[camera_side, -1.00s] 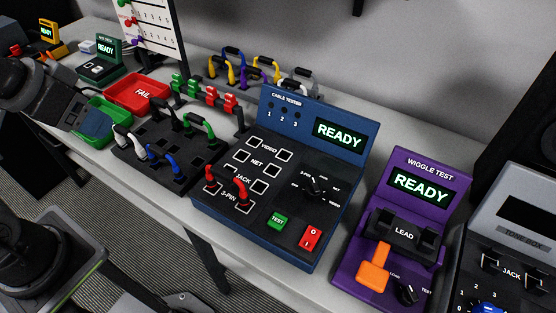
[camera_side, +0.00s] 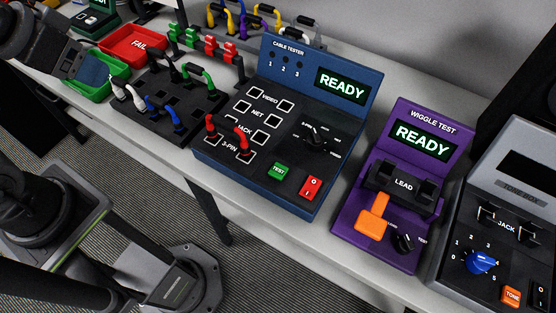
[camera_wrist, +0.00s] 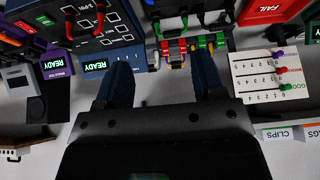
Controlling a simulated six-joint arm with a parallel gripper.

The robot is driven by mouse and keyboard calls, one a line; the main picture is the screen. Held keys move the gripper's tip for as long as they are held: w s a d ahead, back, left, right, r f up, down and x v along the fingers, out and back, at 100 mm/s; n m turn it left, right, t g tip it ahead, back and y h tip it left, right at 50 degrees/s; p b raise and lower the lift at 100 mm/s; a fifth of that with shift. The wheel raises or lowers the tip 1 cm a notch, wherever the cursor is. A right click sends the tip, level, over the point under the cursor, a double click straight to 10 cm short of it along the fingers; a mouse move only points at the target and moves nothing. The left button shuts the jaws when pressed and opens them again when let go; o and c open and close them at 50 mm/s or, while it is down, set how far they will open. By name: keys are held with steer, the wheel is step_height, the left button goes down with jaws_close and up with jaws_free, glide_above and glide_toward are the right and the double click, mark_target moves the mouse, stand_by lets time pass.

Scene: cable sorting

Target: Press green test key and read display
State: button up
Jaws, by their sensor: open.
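The blue cable tester (camera_side: 355,118) stands on the bench in the side view. Its green TEST key (camera_side: 279,171) is uncovered, left of a red rocker switch (camera_side: 310,187). Its display (camera_side: 341,86) reads READY in lit letters. A red cable (camera_side: 228,134) has both ends at the 3-PIN sockets. My gripper (camera_side: 92,66) is at the upper left over the green tray (camera_side: 101,88), well away from the tester. In the wrist view my gripper (camera_wrist: 162,75) is open and empty between two dark blue fingers; the display (camera_wrist: 95,65) shows there too.
A purple wiggle tester (camera_side: 425,185) reading READY and a tone box (camera_side: 500,215) stand to the right. A dark cable rack (camera_side: 170,88), a red FAIL tray (camera_side: 133,43) and a clip stand with cables are on the left. The space above the TEST key looks clear.

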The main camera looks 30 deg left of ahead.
stand_by(0.4)
jaws_close()
stand_by(0.4)
stand_by(1.2)
